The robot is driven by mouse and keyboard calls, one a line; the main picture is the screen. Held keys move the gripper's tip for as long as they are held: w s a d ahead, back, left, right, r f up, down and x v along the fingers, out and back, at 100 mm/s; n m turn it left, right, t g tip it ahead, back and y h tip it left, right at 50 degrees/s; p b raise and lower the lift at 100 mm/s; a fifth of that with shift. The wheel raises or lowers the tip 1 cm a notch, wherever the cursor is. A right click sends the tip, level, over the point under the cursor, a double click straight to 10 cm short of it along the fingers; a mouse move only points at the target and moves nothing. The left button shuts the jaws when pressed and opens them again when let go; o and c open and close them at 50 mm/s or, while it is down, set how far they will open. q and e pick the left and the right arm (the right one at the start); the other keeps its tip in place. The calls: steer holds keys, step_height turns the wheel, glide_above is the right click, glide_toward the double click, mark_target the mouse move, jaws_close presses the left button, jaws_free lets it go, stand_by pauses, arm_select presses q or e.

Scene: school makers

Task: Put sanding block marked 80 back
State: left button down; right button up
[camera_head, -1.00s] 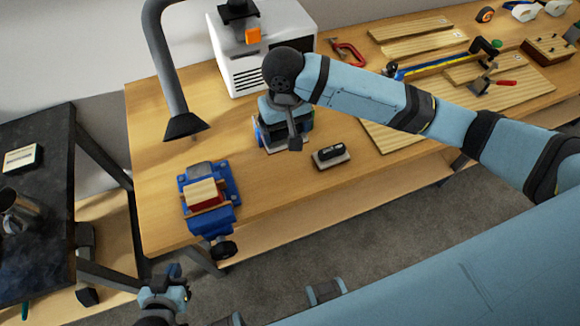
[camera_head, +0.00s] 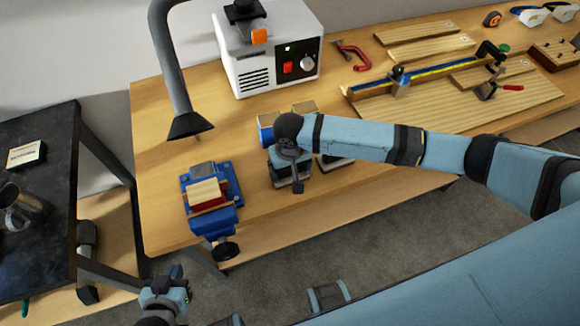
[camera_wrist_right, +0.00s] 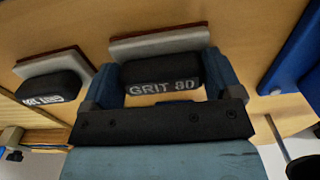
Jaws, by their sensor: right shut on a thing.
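In the right wrist view the sanding block (camera_wrist_right: 160,78) has a black handle marked GRIT 80, a grey body and a reddish-brown underside. My right gripper (camera_wrist_right: 163,88) is shut on its handle, one blue finger at each side. In the head view my right gripper (camera_head: 288,172) is over the bench between the vise and a second block; the arm mostly hides the held block. I cannot tell whether it touches the bench. The second sanding block (camera_wrist_right: 52,88) lies to the left, its label hard to read. My left gripper (camera_head: 168,292) is low, off the bench, empty; its jaw opening is unclear.
A blue vise (camera_head: 222,213) clamping a wood and red piece is left of my right gripper. A blue object (camera_head: 265,128) and a tan block (camera_head: 304,107) stand behind it. A white machine (camera_head: 268,62) and a grey hose (camera_head: 172,70) are farther back. Boards (camera_head: 450,105) lie right.

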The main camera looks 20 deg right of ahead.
steer(key=o, duration=0.9)
steer(key=shift+c, duration=0.2)
step_height(320, 180, up, 12)
steer(key=shift+r, duration=0.15)
